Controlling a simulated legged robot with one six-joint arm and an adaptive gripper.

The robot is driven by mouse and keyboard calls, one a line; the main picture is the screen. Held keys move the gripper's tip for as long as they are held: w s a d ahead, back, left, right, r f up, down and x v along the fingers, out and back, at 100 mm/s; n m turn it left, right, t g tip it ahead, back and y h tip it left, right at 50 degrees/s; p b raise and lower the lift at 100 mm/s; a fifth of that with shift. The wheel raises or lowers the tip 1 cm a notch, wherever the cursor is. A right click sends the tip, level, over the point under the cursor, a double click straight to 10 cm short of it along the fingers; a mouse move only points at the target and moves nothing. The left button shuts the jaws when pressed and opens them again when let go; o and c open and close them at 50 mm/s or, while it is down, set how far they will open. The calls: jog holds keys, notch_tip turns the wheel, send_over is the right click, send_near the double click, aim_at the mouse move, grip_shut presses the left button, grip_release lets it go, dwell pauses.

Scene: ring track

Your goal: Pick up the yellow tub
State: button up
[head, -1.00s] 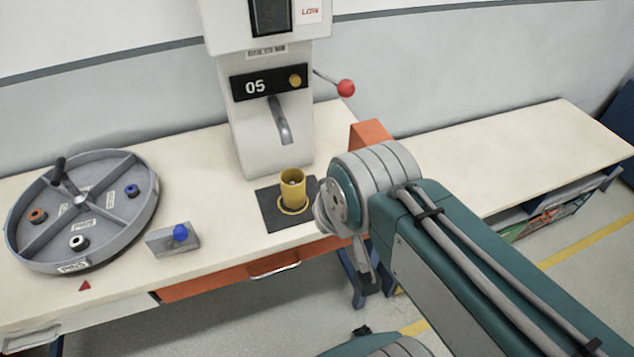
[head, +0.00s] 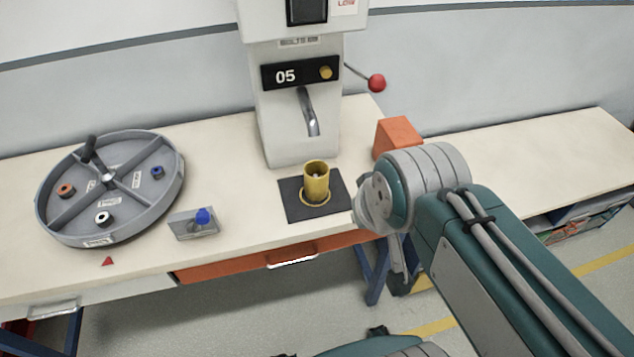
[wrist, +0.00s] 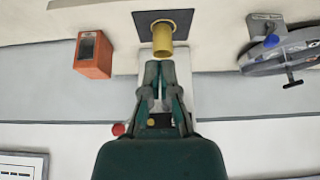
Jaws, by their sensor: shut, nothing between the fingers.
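The yellow tub (head: 316,181) stands upright on a dark square mat (head: 293,205) on the bench, under the spout of the white dispenser marked 05. It also shows in the wrist view (wrist: 163,40), which looks upside down. My gripper (wrist: 161,66) is shut and empty there, its fingertips pointing toward the tub, apparently apart from it. In the head view the gripper is mostly hidden behind my arm's wrist joint, to the right of the tub. Something small lies inside the tub, but I cannot tell what.
The dispenser (head: 300,110) with a red-knobbed lever (head: 376,83) stands behind the tub. An orange box (head: 397,137) is to its right. A grey divided wheel tray (head: 130,215) and a small block with a blue knob (head: 203,216) are to the left. The bench right of the orange box is clear.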

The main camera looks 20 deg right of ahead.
jog(key=o, duration=0.5)
jog(key=shift+w+f, duration=0.1)
jog(key=o, duration=0.8)
jog(key=w+f, duration=0.2)
jog(key=shift+w, duration=0.3)
jog(key=g, duration=0.1)
send_near(316, 175)
jog(key=s+f, duration=0.1)
jog(key=f, duration=0.1)
jog(key=s+f, duration=0.2)
jog(key=f, duration=0.1)
jog(key=shift+s+a+f, duration=0.25)
jog(key=shift+a+f, duration=0.05)
jog(key=shift+a, duration=0.05)
jog(key=w, duration=0.5)
jog(key=shift+f, duration=0.55)
